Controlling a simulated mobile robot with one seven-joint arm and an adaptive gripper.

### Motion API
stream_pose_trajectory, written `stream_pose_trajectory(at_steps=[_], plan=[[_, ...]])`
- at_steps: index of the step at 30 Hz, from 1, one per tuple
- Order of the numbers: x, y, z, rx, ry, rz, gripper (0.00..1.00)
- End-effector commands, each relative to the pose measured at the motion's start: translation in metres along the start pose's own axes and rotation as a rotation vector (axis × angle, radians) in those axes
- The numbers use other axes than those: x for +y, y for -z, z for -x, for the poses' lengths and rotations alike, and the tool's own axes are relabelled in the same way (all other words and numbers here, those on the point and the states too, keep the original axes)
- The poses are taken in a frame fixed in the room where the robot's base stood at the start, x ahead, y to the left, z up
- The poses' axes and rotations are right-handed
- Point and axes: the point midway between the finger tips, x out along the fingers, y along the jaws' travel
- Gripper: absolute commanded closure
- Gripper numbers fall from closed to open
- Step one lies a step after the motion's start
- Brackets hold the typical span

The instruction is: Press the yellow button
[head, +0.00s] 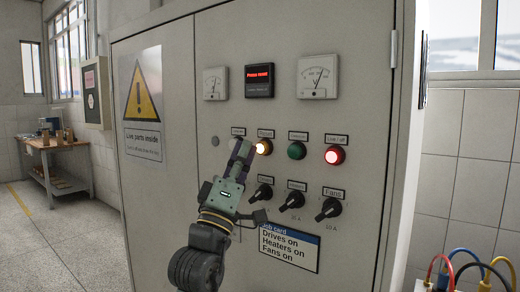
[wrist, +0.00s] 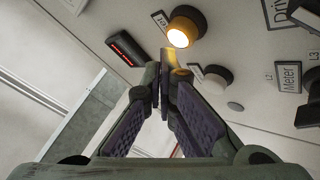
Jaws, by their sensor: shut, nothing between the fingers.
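The yellow button (head: 263,147) is lit and sits on the grey cabinet door, in the row of buttons below the meters. It also shows lit in the wrist view (wrist: 185,27), with a label beside it. My gripper (head: 243,148) is shut and empty, pointing at the door just left of the yellow button. In the wrist view its closed fingertips (wrist: 168,62) appear beside the yellow button, with a yellow glow on one finger. I cannot tell whether they touch the door or button.
A green button (head: 296,150) and a lit red button (head: 334,155) are to the right. Black rotary knobs (head: 291,199) sit below. A display (head: 259,80) with red text is above.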

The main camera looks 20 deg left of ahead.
Motion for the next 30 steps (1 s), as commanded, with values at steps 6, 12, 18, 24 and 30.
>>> stream_pose_trajectory(at_steps=[6, 12, 18, 24, 30], plan=[[0.0, 0.0, 0.0, 0.0, 0.0, 0.0, 1.0], [0.0, 0.0, 0.0, 0.0, 0.0, 0.0, 1.0], [-0.0006, -0.0007, -0.0008, 0.0, 0.0, 0.001, 1.0], [-0.004, -0.0042, -0.0054, -0.001, 0.0, 0.001, 1.0], [-0.0044, -0.0043, -0.0061, 0.0, 0.0, 0.0, 1.0]])
